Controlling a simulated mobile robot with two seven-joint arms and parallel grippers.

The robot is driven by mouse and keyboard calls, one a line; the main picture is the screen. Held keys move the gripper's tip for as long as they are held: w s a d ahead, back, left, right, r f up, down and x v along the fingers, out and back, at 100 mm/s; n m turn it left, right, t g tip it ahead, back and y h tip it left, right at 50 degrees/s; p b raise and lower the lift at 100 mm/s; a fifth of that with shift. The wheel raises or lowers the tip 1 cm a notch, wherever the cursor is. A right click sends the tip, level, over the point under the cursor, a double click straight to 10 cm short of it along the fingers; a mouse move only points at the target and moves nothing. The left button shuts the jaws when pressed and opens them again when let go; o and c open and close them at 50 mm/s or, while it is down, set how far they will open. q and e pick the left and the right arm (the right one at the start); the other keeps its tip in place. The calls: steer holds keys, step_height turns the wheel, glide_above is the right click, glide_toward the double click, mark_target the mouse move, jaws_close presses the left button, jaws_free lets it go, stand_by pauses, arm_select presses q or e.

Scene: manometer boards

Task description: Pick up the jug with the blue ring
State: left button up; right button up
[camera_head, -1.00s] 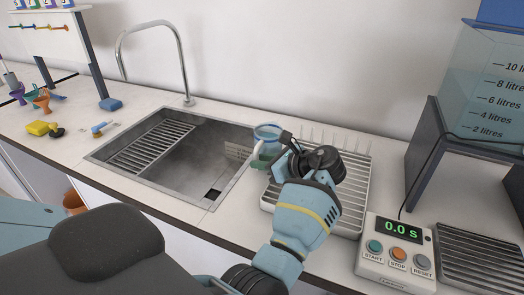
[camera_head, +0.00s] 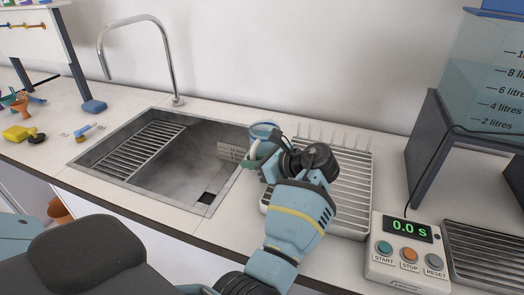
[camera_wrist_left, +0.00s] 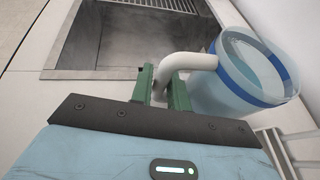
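The jug with the blue ring (camera_head: 264,131) stands at the right edge of the sink, by the drying rack's left end; whether it touches the surface below I cannot tell. It is clear, with a pale handle, and its blue band shows clearly in the left wrist view (camera_wrist_left: 230,88). My left gripper (camera_head: 257,161) is at the jug's near side. In the left wrist view its green fingers (camera_wrist_left: 163,88) sit on both sides of the handle's end and appear shut on it. The gripper and wrist hide part of the jug in the head view. My right gripper is out of view.
The steel sink (camera_head: 99,158) with its tap (camera_head: 174,75) lies to the left. The metal drying rack (camera_head: 352,190) is beneath and right of my left wrist. A timer (camera_head: 404,257) and a water tank on a dark stand (camera_head: 428,140) are at the right.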

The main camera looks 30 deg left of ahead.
mark_target(253, 151)
arm_select(q)
jaws_close()
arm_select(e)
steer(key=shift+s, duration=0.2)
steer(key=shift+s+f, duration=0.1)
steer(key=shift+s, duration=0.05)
arm_select(q)
steer(key=shift+r, duration=0.25)
steer(key=shift+r+p, duration=0.3)
steer(key=shift+r, duration=1.2)
step_height(253, 151, up, 2)
steer(key=shift+r, duration=0.15)
steer(key=shift+r+p, duration=0.35)
steer(key=shift+r, duration=1.7)
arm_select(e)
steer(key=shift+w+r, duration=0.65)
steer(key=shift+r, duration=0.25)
